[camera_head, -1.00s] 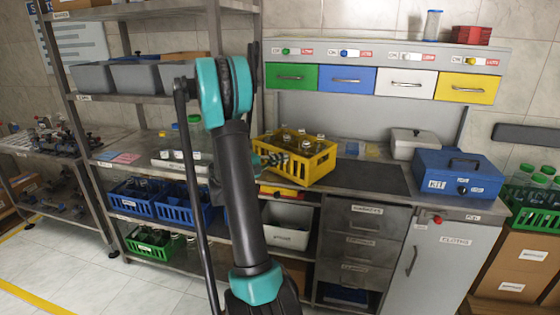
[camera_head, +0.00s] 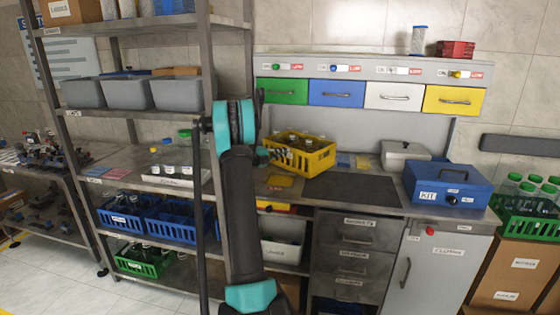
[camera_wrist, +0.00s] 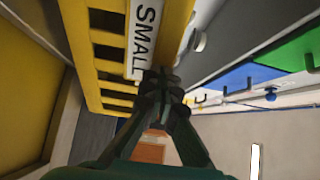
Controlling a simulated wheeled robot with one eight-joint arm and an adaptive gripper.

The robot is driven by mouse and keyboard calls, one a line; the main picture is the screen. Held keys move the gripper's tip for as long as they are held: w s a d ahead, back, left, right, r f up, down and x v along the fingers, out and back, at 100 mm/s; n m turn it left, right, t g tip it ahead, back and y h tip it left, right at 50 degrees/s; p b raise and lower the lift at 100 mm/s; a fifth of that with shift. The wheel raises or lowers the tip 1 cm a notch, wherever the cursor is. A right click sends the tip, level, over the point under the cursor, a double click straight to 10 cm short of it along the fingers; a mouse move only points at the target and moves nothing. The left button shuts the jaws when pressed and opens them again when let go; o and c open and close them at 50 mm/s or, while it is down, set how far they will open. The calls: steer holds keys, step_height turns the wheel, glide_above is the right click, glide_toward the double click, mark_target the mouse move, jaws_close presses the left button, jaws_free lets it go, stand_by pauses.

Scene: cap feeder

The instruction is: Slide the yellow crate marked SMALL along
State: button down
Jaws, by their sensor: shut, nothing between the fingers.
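The yellow crate (camera_head: 312,157) stands upright on the counter, left of the dark mat, with several clear bottles in it. In the wrist view the yellow crate (camera_wrist: 88,40) fills the upper left, and its white SMALL label (camera_wrist: 145,35) faces me. My gripper (camera_head: 277,153) is at the crate's left end. In the wrist view my gripper (camera_wrist: 158,82) is shut and empty, its fingertips at the lower edge of the label. They look close to or against the crate wall; I cannot tell if they touch.
A dark mat (camera_head: 350,189) lies bare right of the crate. A blue KIT box (camera_head: 447,184) and a grey-white box (camera_head: 404,154) stand further right. Coloured drawers (camera_head: 337,93) hang above the counter. A steel shelf with grey bins (camera_head: 130,93) stands left.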

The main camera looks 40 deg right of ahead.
mark_target(287, 146)
steer(key=w+d, duration=0.4)
steer(key=d, duration=0.1)
steer(key=shift+w, duration=0.1)
